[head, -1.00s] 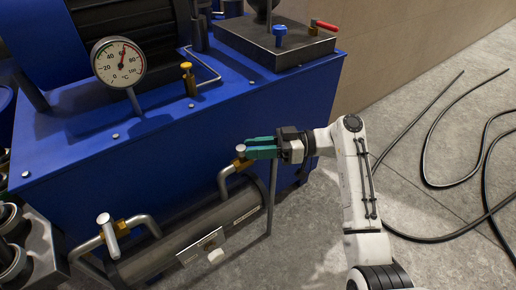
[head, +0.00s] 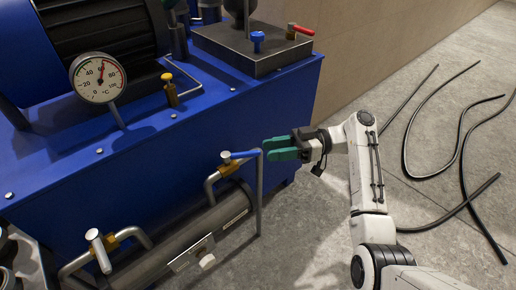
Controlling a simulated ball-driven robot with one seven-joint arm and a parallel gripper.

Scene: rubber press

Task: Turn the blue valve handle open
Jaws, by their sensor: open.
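The blue valve handle (head: 245,154) sits on a brass valve at the right end of the dark cylinder (head: 190,240), on the front of the blue machine. It points right, roughly level, toward my gripper. My gripper (head: 268,150) has green fingers and is open and empty. Its fingertips are just right of the handle's free end in the picture; I cannot tell whether they touch it. A second valve with a grey-white handle (head: 99,251) is at the cylinder's left end.
A round gauge (head: 98,77), a yellow-topped brass fitting (head: 169,88), a blue knob (head: 258,41) and a red lever (head: 301,30) stand on the machine. Black hoses (head: 455,130) lie on the grey floor at right. Floor right of the machine is otherwise clear.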

